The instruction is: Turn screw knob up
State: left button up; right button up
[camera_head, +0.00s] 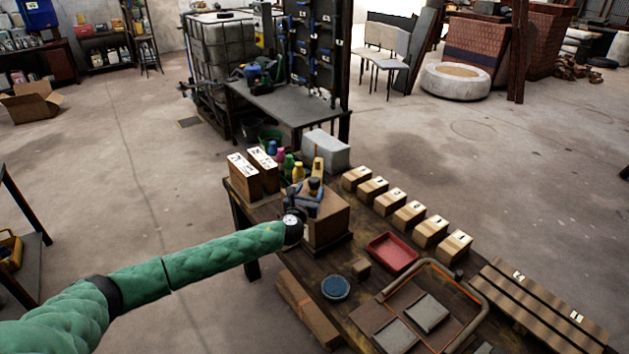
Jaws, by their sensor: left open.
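My left arm comes in from the left in a green padded sleeve. My left gripper (309,203), grey-blue and dark, is open at the arm's end, over a brown wooden block (329,226) on the table. A small black knob-like part (314,185) shows at the gripper's far side. I take it for the screw knob, but it is too small to be sure. The gripper partly hides what stands on the block, and I cannot tell whether the fingers touch the knob. My right gripper is not in view.
The wooden table (346,263) carries a row of small labelled boxes (409,215), a red tray (392,253), a blue round dish (335,287) and an orange-edged frame (432,312). Two labelled boxes (244,174) and coloured bottles (288,164) stand behind the gripper.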

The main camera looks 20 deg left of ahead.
aim_at(313, 185)
pick_arm(q)
jog(key=w+p, duration=0.1)
jog(key=w, duration=0.3)
jog(key=shift+w, duration=0.65)
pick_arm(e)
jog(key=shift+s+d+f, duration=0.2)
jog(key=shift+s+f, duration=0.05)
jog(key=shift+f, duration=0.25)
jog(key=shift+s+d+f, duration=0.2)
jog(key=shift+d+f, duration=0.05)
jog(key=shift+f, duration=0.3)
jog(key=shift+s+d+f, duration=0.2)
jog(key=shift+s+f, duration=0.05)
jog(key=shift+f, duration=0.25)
pick_arm(q)
jog(key=shift+f, duration=0.1)
jog(key=shift+c, duration=0.2)
jog(key=c, duration=0.9)
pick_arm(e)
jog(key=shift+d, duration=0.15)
